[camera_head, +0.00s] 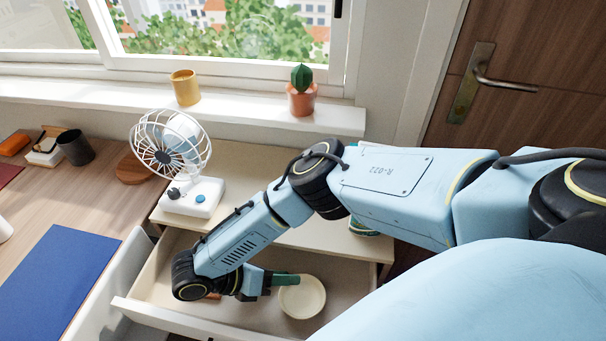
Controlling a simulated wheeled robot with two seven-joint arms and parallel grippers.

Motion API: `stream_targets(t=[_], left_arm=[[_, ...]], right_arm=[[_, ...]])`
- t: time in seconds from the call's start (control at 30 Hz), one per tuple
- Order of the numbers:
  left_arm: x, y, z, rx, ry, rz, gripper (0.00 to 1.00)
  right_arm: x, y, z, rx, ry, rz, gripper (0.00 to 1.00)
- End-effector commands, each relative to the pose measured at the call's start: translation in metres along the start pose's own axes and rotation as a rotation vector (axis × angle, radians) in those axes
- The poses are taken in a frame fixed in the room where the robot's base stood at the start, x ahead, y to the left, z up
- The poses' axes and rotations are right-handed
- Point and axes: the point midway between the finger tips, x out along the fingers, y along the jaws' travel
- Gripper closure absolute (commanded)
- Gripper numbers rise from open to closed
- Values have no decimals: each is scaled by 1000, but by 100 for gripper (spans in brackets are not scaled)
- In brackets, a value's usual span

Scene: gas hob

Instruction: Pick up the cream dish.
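The cream dish (303,298) is a small round dish in the open drawer (170,314), toward its right side. My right arm reaches in from the right and bends down into the drawer. My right gripper (288,280) is at the upper left rim of the dish, with a green finger lying over or against the rim. The view does not show whether the fingers are apart or closed on the rim. The second finger is not clearly seen. My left gripper is not in view.
A white fan (192,196) stands on the cabinet top (240,165) behind the drawer. A small orange-brown thing (213,296) is partly hidden by my wrist. A cactus pot (302,98) and a yellow cup (185,88) stand on the sill. A blue mat (62,280) lies on the desk.

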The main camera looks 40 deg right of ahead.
Motion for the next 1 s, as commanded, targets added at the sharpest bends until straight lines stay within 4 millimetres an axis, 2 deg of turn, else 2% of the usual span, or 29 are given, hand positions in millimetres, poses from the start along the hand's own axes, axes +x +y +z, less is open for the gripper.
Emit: stream_targets(t=[0.03,0.1,0.37,0.6,1.0], left_arm=[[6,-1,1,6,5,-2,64],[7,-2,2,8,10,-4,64],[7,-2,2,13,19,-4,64],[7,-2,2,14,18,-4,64],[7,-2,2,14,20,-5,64]], right_arm=[[9,3,-2,0,0,-1,68],[14,2,-2,0,0,-1,68],[16,3,-2,0,0,0,68],[16,3,-2,0,0,0,100],[16,3,-3,0,0,0,100]])
